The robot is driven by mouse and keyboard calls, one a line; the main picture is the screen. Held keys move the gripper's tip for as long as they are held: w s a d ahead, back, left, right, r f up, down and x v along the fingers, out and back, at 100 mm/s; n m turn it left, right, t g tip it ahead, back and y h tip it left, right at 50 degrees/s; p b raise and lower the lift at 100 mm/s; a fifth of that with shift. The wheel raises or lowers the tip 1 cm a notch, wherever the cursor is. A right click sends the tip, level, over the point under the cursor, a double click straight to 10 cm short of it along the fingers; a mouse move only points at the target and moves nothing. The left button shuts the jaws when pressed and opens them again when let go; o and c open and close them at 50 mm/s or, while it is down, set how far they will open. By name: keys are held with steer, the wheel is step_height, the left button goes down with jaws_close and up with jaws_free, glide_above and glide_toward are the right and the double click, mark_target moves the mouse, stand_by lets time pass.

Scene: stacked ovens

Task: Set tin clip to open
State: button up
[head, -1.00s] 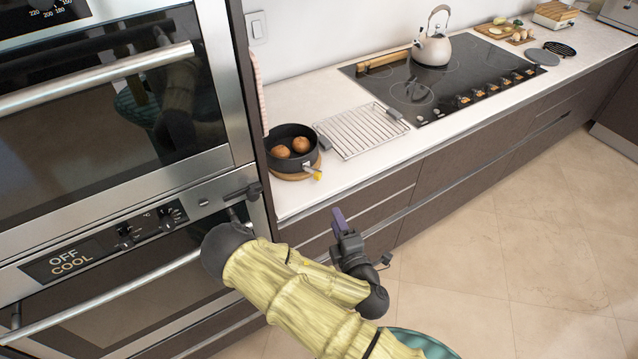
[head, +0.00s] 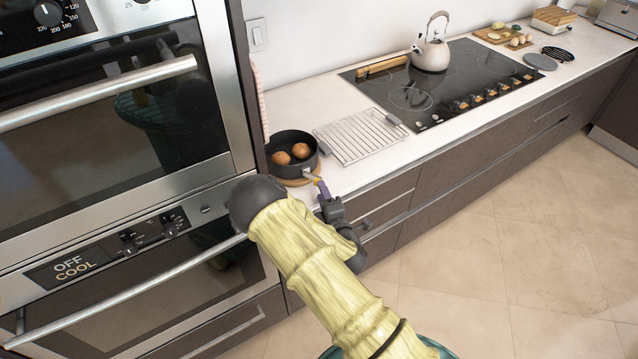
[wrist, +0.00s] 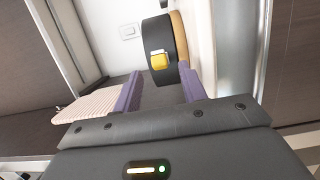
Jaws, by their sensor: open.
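The round dark tin (head: 292,163) stands on the counter with two brown round items inside. Its clip (head: 311,178) sticks out at the front right of the rim. In the wrist view the clip's yellow tab (wrist: 159,61) faces me on the side of the black tin (wrist: 156,30). My gripper (head: 324,189) is at the counter's front edge, close to the clip. In the wrist view my gripper (wrist: 160,90) has its two purple fingers spread, with nothing between them. The yellow tab appears between and just beyond the fingertips. I cannot tell whether the clip is latched.
A wooden trivet (head: 290,181) lies under the tin. A wire rack (head: 360,136) lies right of it, with the hob (head: 440,85) and kettle (head: 432,52) beyond. The stacked ovens (head: 120,190) stand at left. A striped towel (head: 259,92) hangs beside the tin.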

mark_target(314, 184)
steer(key=shift+p+x, duration=0.35)
steer(key=shift+x, duration=1.5)
jaws_close()
steer(key=shift+s+a+f+b, duration=0.1)
steer(key=shift+b, duration=0.2)
steer(key=m+h+b, duration=0.1)
steer(key=a+m+h+b, duration=0.1)
steer(key=h, duration=0.1)
steer(key=shift+s+t, duration=0.2)
steer(key=shift+t, duration=0.2)
steer(key=shift+s+a+m+h+b, duration=0.2)
steer(key=shift+m+h+b, duration=0.35)
steer(key=shift+h, duration=0.4)
steer(key=shift+s+a+m+h+b, duration=0.1)
steer(key=shift+a+m+h+b, duration=0.2)
steer(key=shift+m+h, duration=0.5)
steer(key=shift+d, duration=0.1)
